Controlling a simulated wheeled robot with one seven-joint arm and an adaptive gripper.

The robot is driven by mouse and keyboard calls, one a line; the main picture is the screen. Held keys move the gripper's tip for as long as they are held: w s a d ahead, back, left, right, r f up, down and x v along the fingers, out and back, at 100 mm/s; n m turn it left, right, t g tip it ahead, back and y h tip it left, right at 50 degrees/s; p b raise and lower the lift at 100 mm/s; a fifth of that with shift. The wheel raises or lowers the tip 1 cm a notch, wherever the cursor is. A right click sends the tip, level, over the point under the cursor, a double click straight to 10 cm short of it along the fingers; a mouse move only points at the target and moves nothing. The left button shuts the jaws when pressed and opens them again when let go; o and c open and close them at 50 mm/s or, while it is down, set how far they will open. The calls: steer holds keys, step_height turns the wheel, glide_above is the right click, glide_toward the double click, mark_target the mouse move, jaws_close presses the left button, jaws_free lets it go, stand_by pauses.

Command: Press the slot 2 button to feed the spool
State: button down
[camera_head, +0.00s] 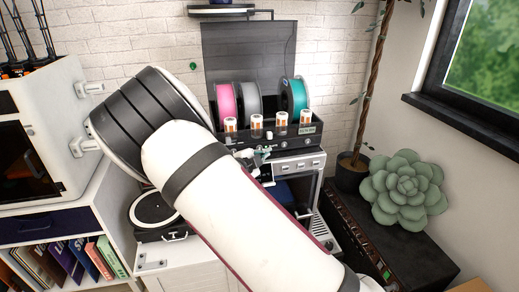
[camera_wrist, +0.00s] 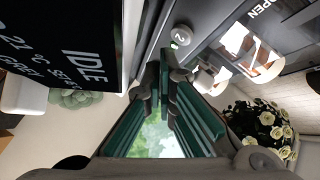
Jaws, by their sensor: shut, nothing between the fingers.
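The slot 2 button (camera_wrist: 181,37) is a pale round cap marked "2" in the wrist view, with a small green light beside it. My gripper (camera_wrist: 165,58) is shut and empty, its fingertips just below the button in that view. I cannot tell whether they touch it. In the head view my gripper (camera_head: 262,153) is at the front of the dark spool unit (camera_head: 285,138), partly hidden by my arm. Pink (camera_head: 226,101), grey (camera_head: 246,97) and teal (camera_head: 295,95) spools stand in the unit. The button is too small to make out there.
A dark screen reading "IDLE" (camera_wrist: 85,70) is close on the left of the wrist view. Several white-and-orange canisters (camera_head: 281,121) line the unit's front. The raised dark lid (camera_head: 248,50) stands behind the spools. A turntable (camera_head: 153,208) sits left of my arm.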

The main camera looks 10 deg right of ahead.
steer(key=shift+s+p, duration=1.55)
steer(key=shift+s, duration=1.2)
steer(key=shift+r, duration=0.1)
